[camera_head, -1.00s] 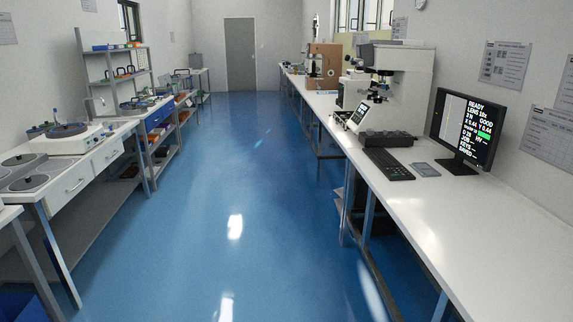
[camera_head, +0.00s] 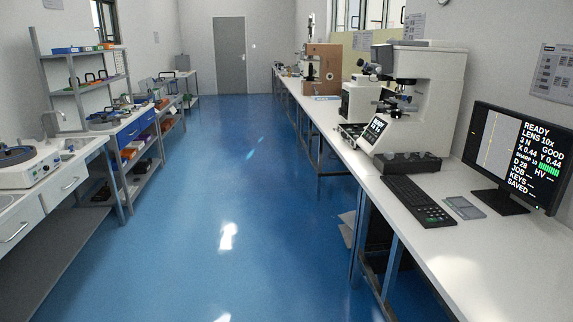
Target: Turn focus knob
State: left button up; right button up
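A white hardness tester (camera_head: 428,95) stands on the right bench. It has a dark turret and stage area (camera_head: 393,100) on its left side and a small tilted screen (camera_head: 376,128) at its front. The focus knob is too small to make out surely at this distance. A monitor (camera_head: 512,155) to the right of the tester shows "READY", "LENS 10x", "3 N GOOD" and a green sharpness bar. Neither of my grippers is in view.
The right bench (camera_head: 470,235) runs along the wall and carries a black keyboard (camera_head: 417,199) and a grey pad (camera_head: 465,207). Benches and a shelf rack (camera_head: 85,85) line the left. The blue floor (camera_head: 225,200) between is clear.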

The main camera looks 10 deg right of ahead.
aim_at(389, 155)
jog(key=i+z, duration=0.15)
jog(key=i, duration=0.45)
jog(key=i+j+z, duration=0.15)
jog(key=i, duration=0.5)
jog(key=i+z, duration=0.65)
jog(key=z, duration=0.2)
jog(key=i+j+z, duration=0.2)
jog(key=z, duration=0.2)
jog(key=i+j+z, duration=0.25)
jog(key=z, duration=0.15)
jog(key=i+j, duration=0.05)
jog(key=i, duration=0.05)
